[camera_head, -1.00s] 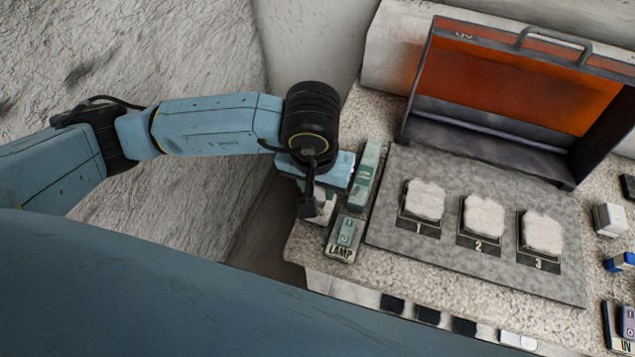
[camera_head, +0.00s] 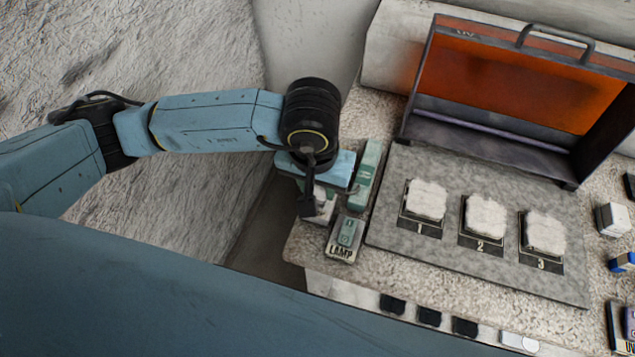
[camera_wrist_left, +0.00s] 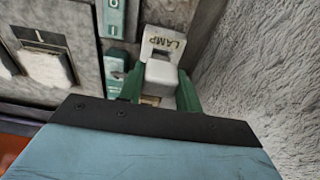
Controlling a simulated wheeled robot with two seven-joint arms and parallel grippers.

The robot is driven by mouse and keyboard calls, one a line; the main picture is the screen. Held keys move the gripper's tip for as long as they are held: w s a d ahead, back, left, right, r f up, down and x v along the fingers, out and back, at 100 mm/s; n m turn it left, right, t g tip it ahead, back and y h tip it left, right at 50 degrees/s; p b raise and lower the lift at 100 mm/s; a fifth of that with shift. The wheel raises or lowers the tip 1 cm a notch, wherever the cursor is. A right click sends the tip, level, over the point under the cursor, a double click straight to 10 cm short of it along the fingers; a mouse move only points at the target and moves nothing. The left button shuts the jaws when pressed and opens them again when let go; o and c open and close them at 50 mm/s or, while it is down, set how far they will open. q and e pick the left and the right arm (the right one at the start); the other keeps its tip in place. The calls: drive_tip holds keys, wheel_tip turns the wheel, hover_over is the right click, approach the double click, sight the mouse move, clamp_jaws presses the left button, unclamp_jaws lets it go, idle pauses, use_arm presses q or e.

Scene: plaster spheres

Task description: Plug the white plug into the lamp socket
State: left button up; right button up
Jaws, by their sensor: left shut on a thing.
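My left gripper (camera_head: 309,199) is at the table's left edge, pointing down, and is shut on the white plug. In the left wrist view, the green fingers (camera_wrist_left: 159,92) stand on either side of the white plug (camera_wrist_left: 160,74). A white piece marked LAMP (camera_wrist_left: 164,43) sits directly beyond the plug, touching or very close. In the head view the gripper partly covers the white plug (camera_head: 325,210). The socket opening is hidden, so I cannot tell how deep the plug sits. My right gripper is out of view.
A green switch block with a LAMP label (camera_head: 344,240) stands just right of the gripper, and a green strip (camera_head: 367,175) lies behind it. A grey plate (camera_head: 400,235) carries three white pads. An open orange-lidded case (camera_head: 510,85) stands behind.

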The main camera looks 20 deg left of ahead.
use_arm(q)
drive_tip(key=shift+b, duration=0.55)
idle(0.9)
drive_tip(key=shift+b, duration=0.35)
drive_tip(key=shift+f+b, duration=1.55)
drive_tip(key=shift+b, duration=0.55)
drive_tip(key=o, duration=1.1)
drive_tip(key=shift+c, duration=0.2)
drive_tip(key=shift+r, duration=0.1)
drive_tip(key=shift+r+p, duration=0.7)
drive_tip(key=shift+r, duration=1.25)
